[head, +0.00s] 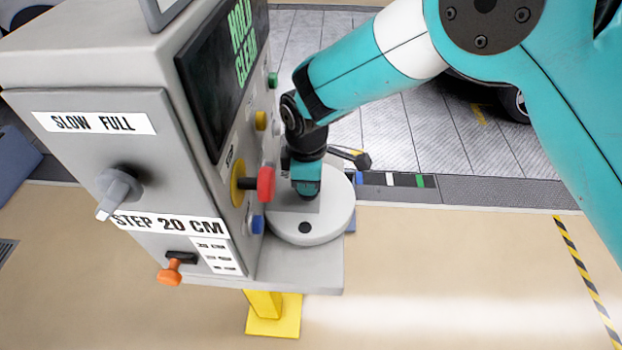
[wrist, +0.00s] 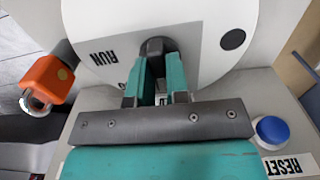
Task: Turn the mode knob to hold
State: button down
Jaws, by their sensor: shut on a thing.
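The mode knob is a dark grey grip (wrist: 155,46) at the middle of a pale round dial (head: 335,222). The dial (wrist: 205,30) also shows in the wrist view, with the word RUN left of the knob and a black dot on the right. A second word is mostly hidden behind my fingers. My gripper (wrist: 159,72) is shut on the knob, one teal finger on each side. In the head view my gripper (head: 305,182) reaches down onto the dial and hides the knob. I cannot tell which word the knob points to.
A grey cabinet (head: 100,180) stands left of my gripper, with a dark screen (head: 225,75) showing green letters. A red button (head: 265,184) sticks out close to my gripper.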

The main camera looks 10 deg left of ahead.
jog(key=shift+r, duration=0.1)
jog(key=c, duration=1.1)
grip_release()
notch_tip(320, 180, up, 17)
jog(key=b, duration=0.4)
jog(key=shift+r, duration=0.2)
jog(key=s+d+r+m+y, duration=0.1)
jog(key=d+r+m, duration=0.1)
jog(key=d, duration=0.5)
jog(key=s+d+r+m, duration=0.1)
jog(key=d+r+m, duration=0.15)
jog(key=d, duration=0.45)
jog(key=s+d+f+m+y, duration=0.1)
jog(key=s+d+m+y, duration=0.2)
jog(key=s+d+m, duration=0.5)
jog(key=s+d, duration=0.3)
jog(key=s, duration=0.4)
jog(key=shift+d+f, duration=0.3)
jog(key=shift+f, duration=0.05)
